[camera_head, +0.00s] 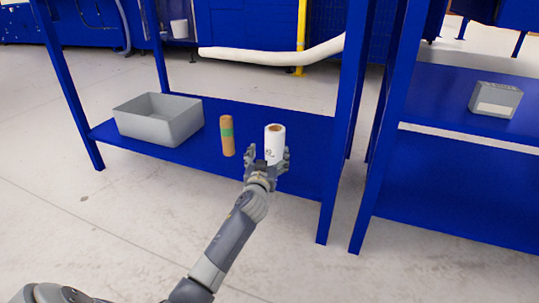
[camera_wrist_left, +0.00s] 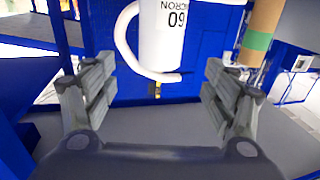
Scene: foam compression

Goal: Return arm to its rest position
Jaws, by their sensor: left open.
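My left gripper (camera_head: 267,156) is open and empty at the lower part of a white roll (camera_head: 275,136) with a brown core. In the left wrist view its spread fingers (camera_wrist_left: 160,85) are wide apart, with a labelled white cylinder (camera_wrist_left: 162,35) beyond and between them. In the head view the fingers overlap the roll's lower end, so I cannot tell whether they touch it. The roll appears upright on the blue shelf (camera_head: 190,155). My left arm reaches forward from the bottom of the head view. My right gripper is not in view.
A brown cylinder with a green band (camera_head: 227,136) stands left of the roll. A grey bin (camera_head: 160,120) sits at the shelf's left end. Blue posts (camera_head: 345,120) rise at right. A grey box (camera_head: 495,99) rests on the right-hand rack. The floor in front is clear.

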